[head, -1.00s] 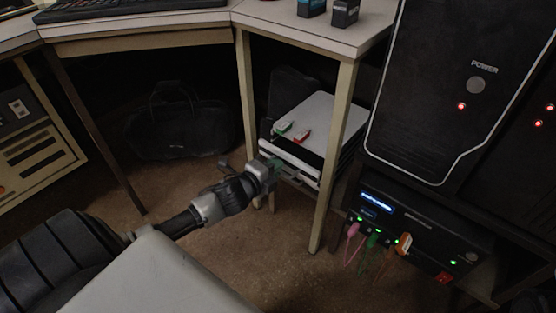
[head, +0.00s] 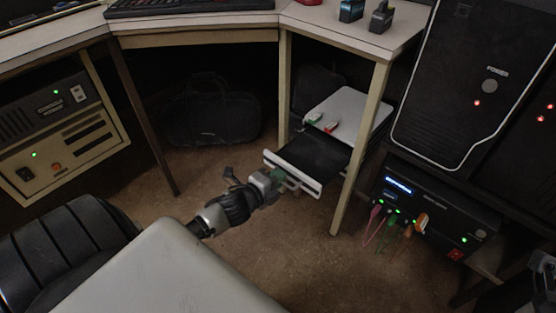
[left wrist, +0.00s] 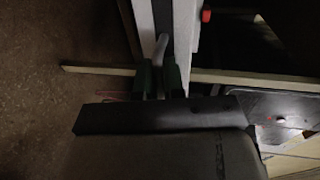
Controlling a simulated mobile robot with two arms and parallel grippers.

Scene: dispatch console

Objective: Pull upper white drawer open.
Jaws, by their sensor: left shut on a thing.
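The upper white drawer (head: 281,164) sits in the small white-topped cabinet under the desk. It is pulled out towards me, and its dark inside shows behind the white front. My left gripper (head: 279,180) is shut on the drawer's handle, in front of that front. In the left wrist view the pale handle (left wrist: 161,46) runs between the two dark green fingers (left wrist: 160,80), beside the white drawer front (left wrist: 188,30). The fingers hide part of the handle. A dark part at the right edge of the head view may be my right gripper (head: 545,272); its jaws are unclear.
A desk leg (head: 358,150) stands close to the right of the drawer. Green and red small items lie on the cabinet top (head: 352,105). A black bag (head: 210,112) lies at the back. A black unit with cables (head: 440,212) stands at right. The floor before the drawer is clear.

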